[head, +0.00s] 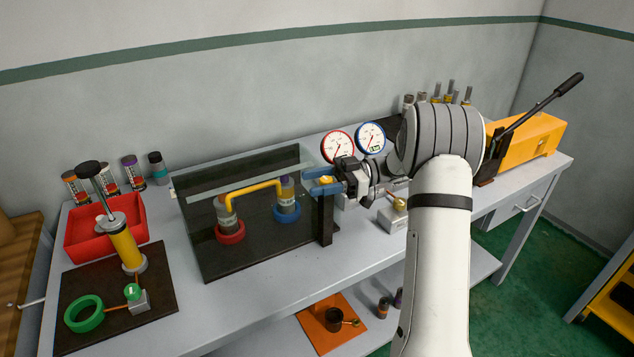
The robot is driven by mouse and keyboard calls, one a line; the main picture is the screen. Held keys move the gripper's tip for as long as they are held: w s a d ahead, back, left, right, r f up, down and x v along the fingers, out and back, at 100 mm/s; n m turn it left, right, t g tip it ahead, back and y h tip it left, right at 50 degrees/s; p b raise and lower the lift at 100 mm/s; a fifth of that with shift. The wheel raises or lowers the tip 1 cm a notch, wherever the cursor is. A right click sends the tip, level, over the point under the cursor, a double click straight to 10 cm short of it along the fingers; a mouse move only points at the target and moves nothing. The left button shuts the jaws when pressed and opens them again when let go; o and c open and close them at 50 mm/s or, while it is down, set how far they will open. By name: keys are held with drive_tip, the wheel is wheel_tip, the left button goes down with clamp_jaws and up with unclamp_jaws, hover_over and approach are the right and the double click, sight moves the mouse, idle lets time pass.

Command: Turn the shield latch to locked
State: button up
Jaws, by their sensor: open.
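A clear shield panel (245,172) with a yellow bar handle (253,187) stands at the dark base plate on the bench. A black post (325,220) stands at its right end. A small yellow piece (326,180), which looks like the shield latch, shows at the top of the post. My gripper (318,180) comes in from the right, with its blue fingers open on either side of this yellow piece. I cannot tell whether they touch it. The gripper partly hides the latch, so its setting cannot be read.
Two round gauges (354,142) stand close behind my gripper. Two capped cylinders stand in a red ring (230,234) and a blue ring (287,213) by the shield. A hand pump (124,245) and red tray (90,238) are at left; a yellow machine (530,140) is at right.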

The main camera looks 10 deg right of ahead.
drive_tip(key=d, duration=0.7)
drive_tip(key=shift+w+d+b, duration=0.4)
